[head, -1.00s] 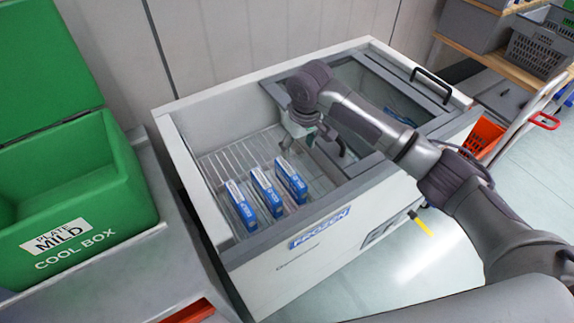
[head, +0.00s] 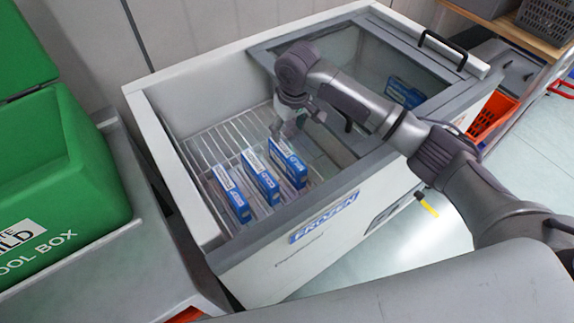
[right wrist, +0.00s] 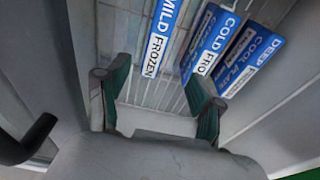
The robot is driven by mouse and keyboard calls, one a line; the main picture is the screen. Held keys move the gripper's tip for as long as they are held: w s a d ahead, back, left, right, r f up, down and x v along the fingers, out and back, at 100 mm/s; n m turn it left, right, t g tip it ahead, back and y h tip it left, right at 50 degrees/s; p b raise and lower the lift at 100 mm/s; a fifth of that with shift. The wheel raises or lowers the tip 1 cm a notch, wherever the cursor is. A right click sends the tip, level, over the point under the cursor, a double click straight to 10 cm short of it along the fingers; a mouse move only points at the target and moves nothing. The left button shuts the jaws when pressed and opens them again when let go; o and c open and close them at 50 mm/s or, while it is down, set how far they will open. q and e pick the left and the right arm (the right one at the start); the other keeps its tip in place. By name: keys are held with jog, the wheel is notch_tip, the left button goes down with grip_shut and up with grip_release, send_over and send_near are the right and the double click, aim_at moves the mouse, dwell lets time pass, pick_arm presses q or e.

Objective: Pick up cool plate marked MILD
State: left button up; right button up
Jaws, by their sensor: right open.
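Three blue plates with white labels stand side by side on a wire rack in the open freezer. The plate lettered MILD (right wrist: 161,36) is leftmost in the right wrist view; by its place it appears to be the rightmost plate (head: 288,163) in the head view. The COLD plate (right wrist: 213,50) is in the middle and the DEEP plate (right wrist: 250,62) at the other end. My right gripper (head: 286,130) is inside the freezer, just behind and above the rightmost plate. In the right wrist view its fingers (right wrist: 155,100) are apart and empty. My left gripper is not in view.
The freezer (head: 330,245) has walls around the rack, and a divider and lid with a black handle on the right. A green cool box (head: 90,170) stands open on the left. An orange tote (head: 490,115) is beyond the freezer on the right.

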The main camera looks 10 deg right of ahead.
aim_at(287, 152)
jog(key=f, duration=0.4)
jog(key=w+f, duration=0.1)
jog(key=f, duration=0.2)
jog(key=shift+a+f, duration=0.1)
jog(key=shift+a, duration=0.05)
jog(key=f, duration=0.3)
jog(key=f+b, duration=0.1)
jog(key=f, duration=0.1)
jog(key=shift+w+f, duration=0.25)
jog(key=shift+f, duration=0.1)
jog(key=shift+r, duration=0.1)
grip_shut()
